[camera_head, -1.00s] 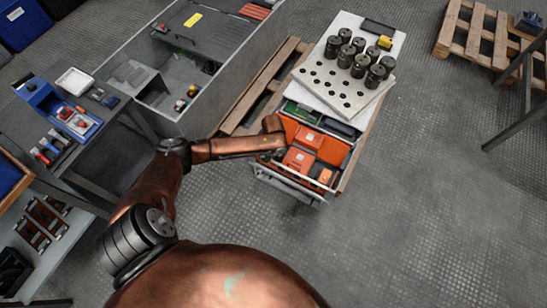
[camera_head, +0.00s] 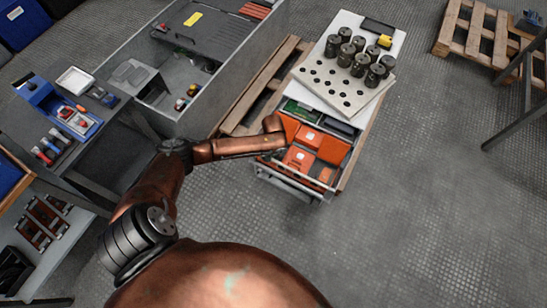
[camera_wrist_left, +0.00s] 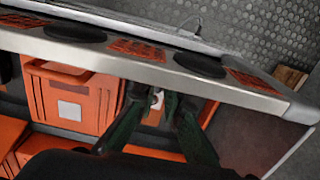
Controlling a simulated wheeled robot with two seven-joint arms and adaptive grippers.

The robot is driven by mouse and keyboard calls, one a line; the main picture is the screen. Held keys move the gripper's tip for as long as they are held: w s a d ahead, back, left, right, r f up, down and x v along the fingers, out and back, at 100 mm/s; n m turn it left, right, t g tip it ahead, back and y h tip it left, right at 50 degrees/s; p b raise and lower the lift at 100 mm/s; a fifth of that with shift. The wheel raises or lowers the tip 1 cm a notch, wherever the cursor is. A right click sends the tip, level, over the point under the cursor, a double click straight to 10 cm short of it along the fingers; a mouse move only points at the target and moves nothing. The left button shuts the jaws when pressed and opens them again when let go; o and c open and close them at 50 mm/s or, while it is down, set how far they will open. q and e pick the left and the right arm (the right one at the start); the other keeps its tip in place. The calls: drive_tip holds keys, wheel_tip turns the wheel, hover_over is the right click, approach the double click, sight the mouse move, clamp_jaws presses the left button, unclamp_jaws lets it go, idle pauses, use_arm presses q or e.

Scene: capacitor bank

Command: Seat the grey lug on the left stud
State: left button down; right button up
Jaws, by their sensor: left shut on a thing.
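My left gripper (camera_wrist_left: 156,97) is over the open drawer (camera_head: 288,187) of a cabinet, beside the orange boxes (camera_head: 299,158) in it. In the left wrist view its two dark fingers are close together on a small thing, of which only a pale bit shows between the tips; I cannot tell what it is. A metal rim (camera_wrist_left: 190,78) crosses just beyond the fingers. An orange box with a white label (camera_wrist_left: 70,105) stands left of them. I cannot make out a grey lug or a left stud. My right gripper is not in view.
A white perforated board (camera_head: 345,92) with several dark cylinders (camera_head: 361,66) lies on the cabinet top. A wooden pallet (camera_head: 262,88) and a large grey bin (camera_head: 195,118) are to the left. A workbench with a blue tray (camera_head: 72,118) stands at far left.

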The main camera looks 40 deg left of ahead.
use_arm(q)
drive_tip(key=c, duration=2)
unclamp_jaws()
drive_tip(key=shift+o, duration=0.2)
wheel_tip(320, 180, up, 12)
